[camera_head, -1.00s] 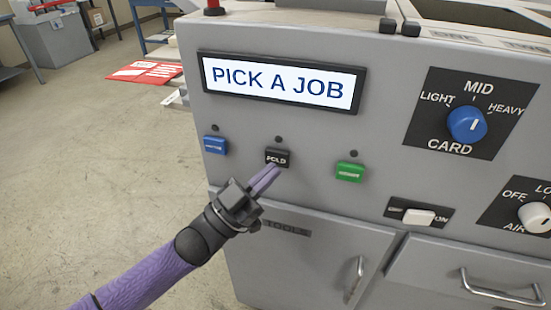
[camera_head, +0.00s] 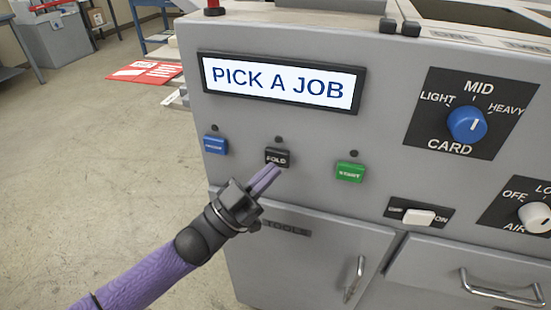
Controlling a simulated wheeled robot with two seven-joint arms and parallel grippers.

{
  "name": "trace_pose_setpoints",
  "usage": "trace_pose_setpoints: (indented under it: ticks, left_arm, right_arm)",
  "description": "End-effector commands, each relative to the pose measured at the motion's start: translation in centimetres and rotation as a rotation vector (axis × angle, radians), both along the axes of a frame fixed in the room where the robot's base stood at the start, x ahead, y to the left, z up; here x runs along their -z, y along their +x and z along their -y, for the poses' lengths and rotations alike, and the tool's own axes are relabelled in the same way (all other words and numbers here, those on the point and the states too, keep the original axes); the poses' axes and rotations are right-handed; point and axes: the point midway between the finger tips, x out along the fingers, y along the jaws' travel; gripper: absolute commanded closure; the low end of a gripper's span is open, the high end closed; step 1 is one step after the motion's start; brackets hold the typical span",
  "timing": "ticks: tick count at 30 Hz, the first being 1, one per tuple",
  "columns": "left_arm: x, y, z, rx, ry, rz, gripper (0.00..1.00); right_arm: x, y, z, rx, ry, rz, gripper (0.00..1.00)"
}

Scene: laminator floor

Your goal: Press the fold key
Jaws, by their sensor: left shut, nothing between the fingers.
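The black fold key (camera_head: 278,156) sits in the middle of a row of three keys on the grey machine front. A small dark lamp (camera_head: 278,140) is above it. My left gripper (camera_head: 272,174) is shut and empty, its purple fingertips just below the key's lower edge; I cannot tell whether they touch it. The display (camera_head: 281,83) above reads "PICK A JOB". My right gripper is not in view.
A blue key (camera_head: 215,145) is to the left and a green start key (camera_head: 349,172) to the right. A blue card knob (camera_head: 467,125), a white switch (camera_head: 418,216) and a white air knob (camera_head: 535,216) are farther right. A door handle (camera_head: 355,279) sticks out below.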

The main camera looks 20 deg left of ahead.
Motion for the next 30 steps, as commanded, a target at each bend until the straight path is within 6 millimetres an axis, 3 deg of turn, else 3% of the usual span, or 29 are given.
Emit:
trace_pose_setpoints:
  ticks: [14,30]
  left_arm:
    - [0.0,0.9,0.0,0.000,0.000,0.000,1.00]
    - [0.0,1.5,0.1,0.000,0.000,-0.001,1.00]
  right_arm:
    - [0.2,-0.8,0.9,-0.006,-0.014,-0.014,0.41]
    - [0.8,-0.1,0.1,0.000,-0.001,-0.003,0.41]
